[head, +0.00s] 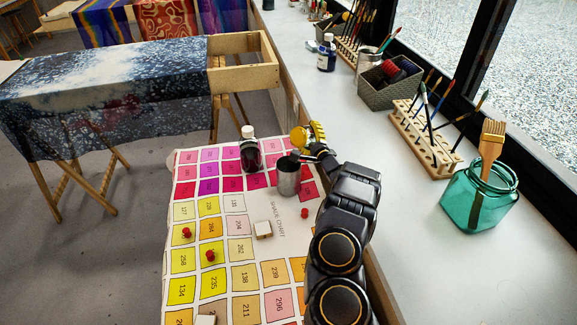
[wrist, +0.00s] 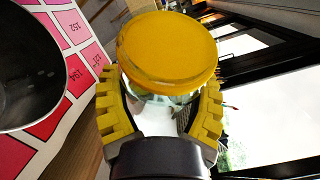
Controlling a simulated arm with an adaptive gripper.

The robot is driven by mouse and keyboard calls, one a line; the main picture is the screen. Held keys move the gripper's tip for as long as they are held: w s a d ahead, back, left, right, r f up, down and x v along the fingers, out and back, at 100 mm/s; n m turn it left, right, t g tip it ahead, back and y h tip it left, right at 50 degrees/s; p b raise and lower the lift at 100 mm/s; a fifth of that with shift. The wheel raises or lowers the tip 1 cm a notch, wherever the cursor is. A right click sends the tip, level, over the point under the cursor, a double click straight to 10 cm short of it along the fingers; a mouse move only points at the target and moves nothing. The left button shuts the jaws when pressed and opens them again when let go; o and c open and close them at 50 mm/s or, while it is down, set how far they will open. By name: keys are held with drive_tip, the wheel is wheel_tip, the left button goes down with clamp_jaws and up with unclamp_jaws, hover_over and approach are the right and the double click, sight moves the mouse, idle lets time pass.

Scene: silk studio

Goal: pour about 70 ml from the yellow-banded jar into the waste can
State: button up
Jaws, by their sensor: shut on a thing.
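My gripper (wrist: 163,108) has its yellow ridged fingers on either side of a clear glass jar with a yellow round top (wrist: 167,48), and is shut on it. In the head view my gripper (head: 314,137) holds the jar (head: 299,139) up just behind and right of the waste can. The jar's contents and the flow of any liquid cannot be made out. The waste can (head: 288,179) is a grey metal cylinder standing upright on the shade chart. Its dark open mouth (wrist: 25,70) shows at the left of the wrist view, apart from the jar.
A dark bottle with a white cap (head: 249,152) stands close left of the can. A pale block (head: 263,230) and small red pieces (head: 210,255) lie on the shade chart (head: 245,278). The brush rack (head: 425,140) and teal jar (head: 478,200) are on the sill at right.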

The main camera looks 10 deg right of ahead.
sight(314, 138)
drive_tip(key=r+m+g, duration=0.1)
drive_tip(key=m, duration=0.1)
drive_tip(key=shift+m, duration=0.3)
drive_tip(key=shift+s+m+g, duration=0.1)
drive_tip(key=shift+m+g, duration=0.3)
drive_tip(key=shift+m, duration=0.1)
drive_tip(key=shift+f, duration=0.1)
drive_tip(key=shift+f, duration=0.1)
idle(1.4)
drive_tip(key=shift+d+f+m+g, duration=0.1)
drive_tip(key=shift+f+m+g, duration=0.2)
drive_tip(key=shift+m, duration=0.4)
drive_tip(key=shift+w+d+f+m+g, duration=0.25)
drive_tip(key=shift+d+m+g, duration=0.05)
drive_tip(key=shift+m, duration=0.1)
drive_tip(key=shift+w+d+f+m+g+y+b, duration=0.1)
drive_tip(key=shift+d+f+m+g+y+b, duration=0.2)
drive_tip(key=shift+f, duration=0.35)
drive_tip(key=shift+w+d+f+m+g+y, duration=0.1)
drive_tip(key=shift+f+m, duration=0.3)
drive_tip(key=shift+f, duration=0.2)
drive_tip(key=shift+w+d+r+m+g+y, duration=0.25)
drive_tip(key=shift+r+m+g+y, duration=0.05)
drive_tip(key=shift+r+m, duration=0.2)
drive_tip(key=shift+w+d+r+m+g+y, duration=0.3)
drive_tip(key=shift+r+m+y, duration=0.15)
drive_tip(key=shift+m, duration=0.35)
